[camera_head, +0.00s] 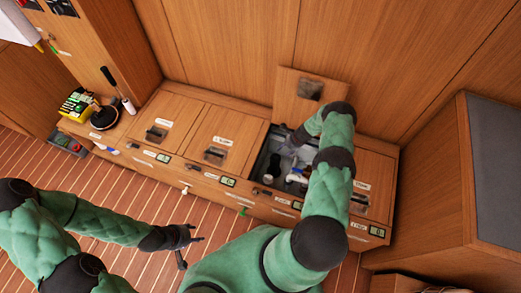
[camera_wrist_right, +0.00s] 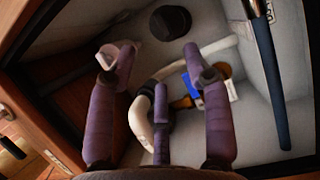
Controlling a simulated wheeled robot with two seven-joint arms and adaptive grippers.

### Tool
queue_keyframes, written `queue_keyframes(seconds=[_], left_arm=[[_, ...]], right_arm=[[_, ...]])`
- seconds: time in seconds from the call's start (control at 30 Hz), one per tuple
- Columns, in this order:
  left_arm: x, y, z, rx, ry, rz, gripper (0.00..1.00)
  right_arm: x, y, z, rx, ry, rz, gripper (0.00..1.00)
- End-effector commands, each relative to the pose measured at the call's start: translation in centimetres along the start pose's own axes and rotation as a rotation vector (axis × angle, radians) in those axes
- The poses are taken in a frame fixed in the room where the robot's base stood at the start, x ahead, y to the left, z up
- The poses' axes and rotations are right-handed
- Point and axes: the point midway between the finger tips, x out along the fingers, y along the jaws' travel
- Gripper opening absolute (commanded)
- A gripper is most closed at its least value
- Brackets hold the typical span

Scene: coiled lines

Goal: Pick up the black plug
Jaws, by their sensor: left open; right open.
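A short black round piece (camera_wrist_right: 170,22), which looks like the black plug, sits at the far wall of the open locker in the right wrist view. A second dark round part (camera_wrist_right: 222,70) shows behind a finger; I cannot tell whether it is separate. My right gripper (camera_wrist_right: 150,56) is open and empty, its purple fingers spread inside the locker opening, short of the black piece. In the head view my right gripper (camera_head: 299,136) is over the locker, partly hidden by my arm. My left gripper (camera_head: 190,251) is open and empty above the floor.
The locker holds a white curved pipe (camera_wrist_right: 140,116), a blue-and-white item (camera_wrist_right: 222,92) and a dark blue rod (camera_wrist_right: 272,85). Its raised lid (camera_head: 297,92) leans on the wall. Closed lids (camera_head: 224,139) lie left of it. A grey-topped cabinet (camera_head: 462,190) stands right.

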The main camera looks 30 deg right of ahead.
Motion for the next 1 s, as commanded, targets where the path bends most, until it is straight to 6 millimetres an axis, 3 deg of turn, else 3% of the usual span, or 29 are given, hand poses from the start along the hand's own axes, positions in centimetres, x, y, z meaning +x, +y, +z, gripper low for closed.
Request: queue_keyframes(seconds=[0.33,0.63,1.0], left_arm=[[1.9,-0.7,0.0,-0.001,-0.001,0.000,0.48],[2.7,-1.0,-0.1,-0.001,-0.001,0.000,0.48],[5.0,-1.8,-0.1,0.000,-0.001,0.000,0.48]], right_arm=[[4.3,-0.4,-0.5,0.028,-0.004,-0.004,0.50],[6.3,-0.3,-0.5,0.026,-0.004,-0.005,0.50],[10.6,0.3,-0.9,0.024,-0.004,-0.006,0.50]])
